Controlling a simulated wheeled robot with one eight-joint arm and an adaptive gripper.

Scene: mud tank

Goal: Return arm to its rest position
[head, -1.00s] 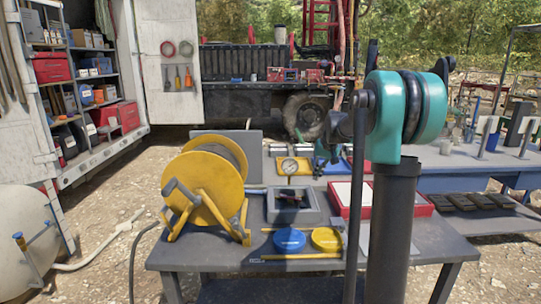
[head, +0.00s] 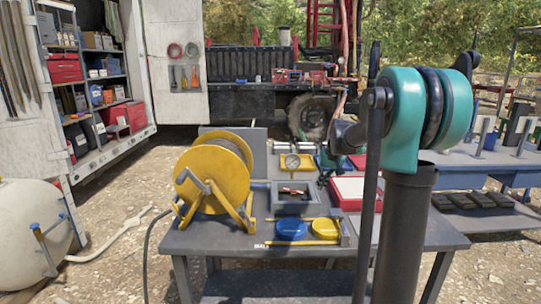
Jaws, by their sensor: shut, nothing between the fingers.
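My arm's teal joint (head: 405,120) and dark column (head: 402,240) fill the right of the head view. A thin dark rod of mine runs down beside them, and a dark link reaches left from the joint.
A grey workbench (head: 225,238) holds a yellow reel (head: 212,178), a gauge (head: 292,161), a grey tray (head: 278,208), blue (head: 291,230) and yellow (head: 326,228) discs, and a red-edged box (head: 350,189). A white tank (head: 30,225) stands left; a second bench (head: 470,178) stands right.

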